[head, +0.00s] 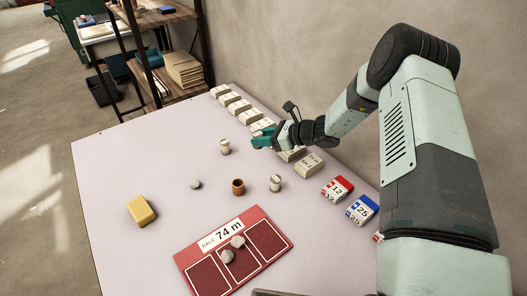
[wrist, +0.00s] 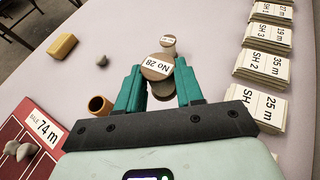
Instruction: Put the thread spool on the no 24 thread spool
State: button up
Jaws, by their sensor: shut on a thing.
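My gripper (head: 263,138) is raised above the far right part of the table. In the wrist view its teal fingers (wrist: 160,92) are shut on a thread spool (wrist: 157,67) with a "No 28" label, seen upside down. The head view hardly shows this held spool. A second pale spool (head: 225,147) stands upright on the table to the left of my gripper; a spool top (wrist: 167,42) shows just beyond the held one in the wrist view. A third spool (head: 276,183) stands nearer the front. No "24" label is readable.
A brown cup (head: 238,187) and a grey stone (head: 195,184) stand mid-table. A yellow block (head: 141,211) is at left. A red "BALE 74 m" board (head: 251,219) with stones lies in front. Labelled stacks (head: 308,163) line the right edge, with red (head: 337,188) and blue (head: 362,209) blocks nearer.

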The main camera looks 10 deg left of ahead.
jog(key=s+d+r, duration=0.6)
jog(key=s+d, duration=0.1)
jog(key=s, duration=0.2)
jog(key=f, duration=0.4)
jog(key=shift+s+f, duration=0.4)
jog(key=shift+f, duration=2.3)
jog(key=shift+f, duration=0.1)
jog(key=o, duration=1)
jog(key=shift+d+r, duration=0.1)
jog(key=shift+r, duration=0.1)
jog(key=v, duration=1.1)
jog(key=shift+w+d+r, duration=0.1)
jog(key=shift+d, duration=0.3)
